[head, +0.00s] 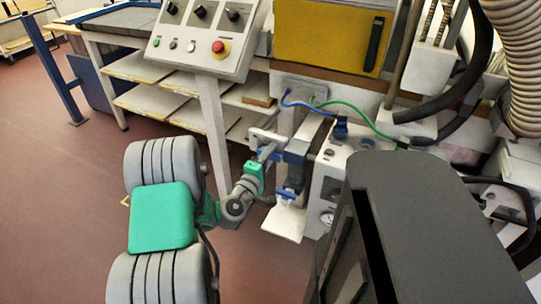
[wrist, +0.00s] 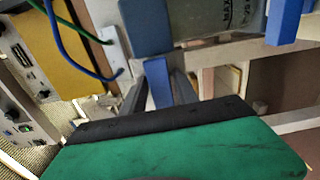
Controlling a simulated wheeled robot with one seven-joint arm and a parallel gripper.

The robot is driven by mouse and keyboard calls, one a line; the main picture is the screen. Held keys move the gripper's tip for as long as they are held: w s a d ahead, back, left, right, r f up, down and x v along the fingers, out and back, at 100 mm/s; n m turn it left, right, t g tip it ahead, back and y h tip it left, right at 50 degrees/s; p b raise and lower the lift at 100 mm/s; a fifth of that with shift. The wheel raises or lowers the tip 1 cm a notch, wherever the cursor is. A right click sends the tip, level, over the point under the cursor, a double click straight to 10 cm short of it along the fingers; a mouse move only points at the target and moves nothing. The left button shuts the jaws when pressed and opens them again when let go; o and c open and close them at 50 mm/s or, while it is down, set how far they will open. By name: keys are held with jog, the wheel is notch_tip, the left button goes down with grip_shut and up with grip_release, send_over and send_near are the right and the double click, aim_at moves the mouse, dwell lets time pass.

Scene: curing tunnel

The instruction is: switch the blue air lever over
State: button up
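The blue air lever (wrist: 158,84) shows in the wrist view as a short, straight blue bar. My gripper (wrist: 160,88) has its two dark fingers apart, one on each side of the lever. Whether the fingers press on it or leave a small gap, I cannot tell. In the head view my gripper (head: 268,151) is at the left side of the air unit (head: 297,152), a blue and grey body with a white part below. The lever cannot be made out clearly in the head view.
A control panel (head: 203,28) with a red button stands above on the left. Blue and green hoses (head: 360,112) run to a grey valve box (head: 335,178) on the right. A table leg (head: 213,130) and shelves stand behind my arm.

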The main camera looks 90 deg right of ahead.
jog(key=shift+o, duration=1)
jog(key=shift+w+a, duration=0.15)
jog(key=shift+a, duration=0.05)
jog(key=v, duration=0.7)
jog(key=shift+a+b, duration=0.2)
jog(key=shift+b, duration=0.25)
